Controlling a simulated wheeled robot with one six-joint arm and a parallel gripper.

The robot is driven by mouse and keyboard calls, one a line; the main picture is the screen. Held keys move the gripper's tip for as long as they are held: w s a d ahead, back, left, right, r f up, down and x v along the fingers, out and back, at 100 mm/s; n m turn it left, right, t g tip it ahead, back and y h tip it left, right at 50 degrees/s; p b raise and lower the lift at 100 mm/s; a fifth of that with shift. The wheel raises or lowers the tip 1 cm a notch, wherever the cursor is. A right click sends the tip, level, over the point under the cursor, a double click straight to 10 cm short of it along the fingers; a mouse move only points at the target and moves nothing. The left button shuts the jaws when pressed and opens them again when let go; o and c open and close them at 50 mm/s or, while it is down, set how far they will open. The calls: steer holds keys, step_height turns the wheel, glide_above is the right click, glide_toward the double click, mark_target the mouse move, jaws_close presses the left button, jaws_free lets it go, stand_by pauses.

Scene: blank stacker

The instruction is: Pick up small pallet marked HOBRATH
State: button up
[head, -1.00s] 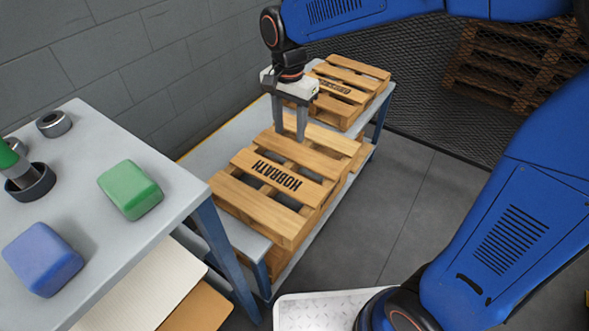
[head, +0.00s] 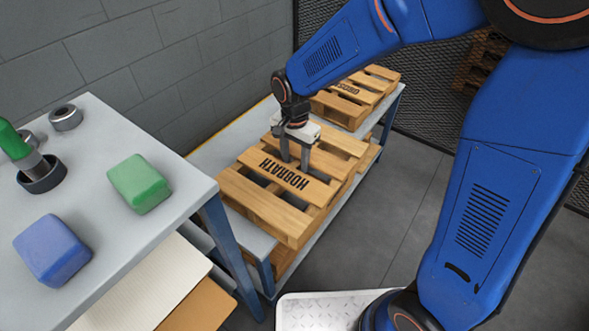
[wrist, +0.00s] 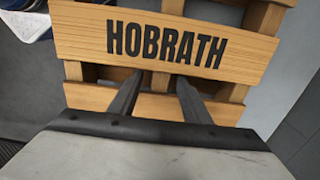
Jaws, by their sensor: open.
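The small pallet marked HOBRATH (head: 285,200) is pale wood with dark lettering on one slat. It lies flat on the low grey bench in the head view. In the wrist view the HOBRATH slat (wrist: 250,62) fills the upper part. My gripper (head: 295,166) is open and empty, fingers pointing down over the pallet, close behind the lettered slat. In the wrist view the two fingers of my gripper (wrist: 160,88) are apart, with their tips by the gap beside the lettered slat. I cannot tell whether they touch the wood.
A second lettered pallet (head: 350,98) lies farther back on the bench (head: 228,153). A grey table (head: 110,222) at left holds a green block (head: 139,184), a blue block (head: 52,250) and round metal parts. A block wall runs behind. Floor at right is clear.

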steer(key=shift+f, duration=1.35)
steer(key=shift+c, duration=0.4)
jaws_close()
steer(key=shift+a+r, duration=0.1)
